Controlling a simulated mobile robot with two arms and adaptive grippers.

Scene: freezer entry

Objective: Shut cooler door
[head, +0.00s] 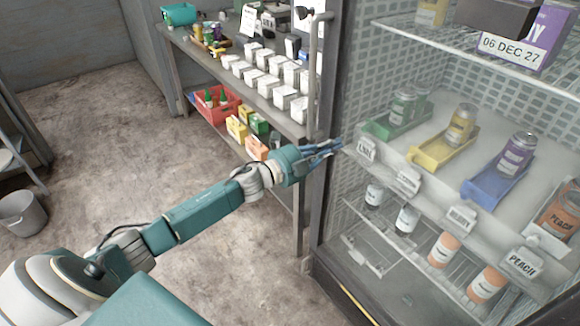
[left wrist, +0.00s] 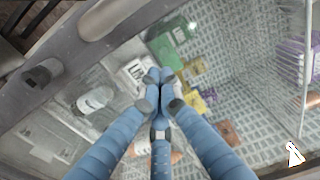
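The cooler stands at the right in the head view, its shelves seen through a hazy glass door (head: 345,215). The door has a dark frame and a grey vertical handle (head: 312,75) on its left side; the handle also shows at the top of the left wrist view (left wrist: 108,15). The door looks shut or nearly shut; I cannot tell whether a gap remains. My left gripper (head: 328,149) is at the glass just right of the frame, below the handle. In the left wrist view its blue fingers (left wrist: 159,78) are together and empty. Contact with the glass is unclear. My right gripper is out of view.
Inside are cans in green, yellow and blue trays (head: 490,185) and jars below. Left of the cooler, a metal table (head: 200,62) holds white boxes, with a red crate (head: 213,117) beneath. A bucket (head: 22,212) stands far left. The floor between is clear.

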